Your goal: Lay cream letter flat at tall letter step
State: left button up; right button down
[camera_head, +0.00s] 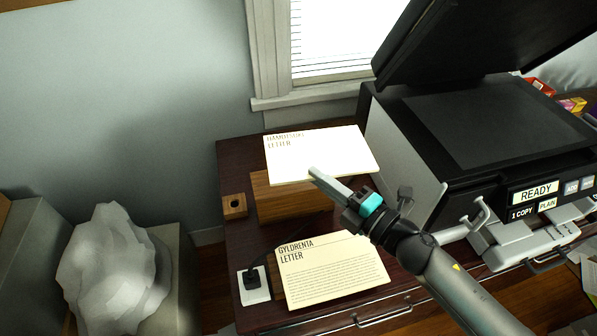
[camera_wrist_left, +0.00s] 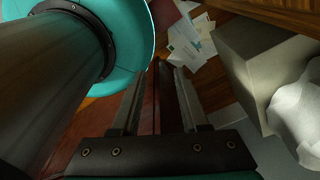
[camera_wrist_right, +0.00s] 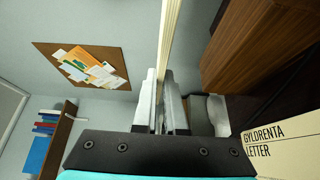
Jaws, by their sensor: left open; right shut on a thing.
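My right gripper (camera_head: 317,174) is shut on the near edge of a cream letter (camera_head: 325,158) with partly blurred heading text. It holds the letter about level above the tall wooden step (camera_head: 290,200), covering the step's top. In the right wrist view the letter (camera_wrist_right: 167,35) shows edge-on between the fingers (camera_wrist_right: 160,90), with a visible gap to the wooden step (camera_wrist_right: 255,45). A second cream letter, headed GYLDRENTA (camera_head: 335,275), lies nearer on the desk; whether something lifts it is unclear. My left gripper (camera_wrist_left: 158,85) is open and empty in the left wrist view.
A copier (camera_head: 480,130) with raised lid and a READY display stands at the right. A small wooden block (camera_head: 235,207) and a white plate with a black plug (camera_head: 253,285) sit on the desk's left side. A full white bag (camera_head: 110,265) stands left of the desk.

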pick_arm(q)
jog(key=shift+s+a+f, duration=0.1)
jog(key=shift+s+a, duration=0.05)
jog(key=shift+a, duration=0.25)
pick_arm(e)
jog(key=shift+w+a+f+n+g+y, duration=0.15)
jog(key=shift+a+f+n+g+y, duration=0.35)
jog(key=shift+a, duration=0.3)
pick_arm(q)
jog(key=shift+f, duration=0.1)
pick_arm(e)
jog(key=shift+f, duration=0.15)
pick_arm(q)
notch_tip(320, 180, down, 8)
jog(key=b, duration=0.8)
jog(key=shift+a, duration=0.25)
pick_arm(e)
notch_tip(320, 180, down, 8)
jog(key=shift+f, duration=0.25)
jog(key=c, duration=0.9)
grip_release()
jog(key=shift+f, duration=0.2)
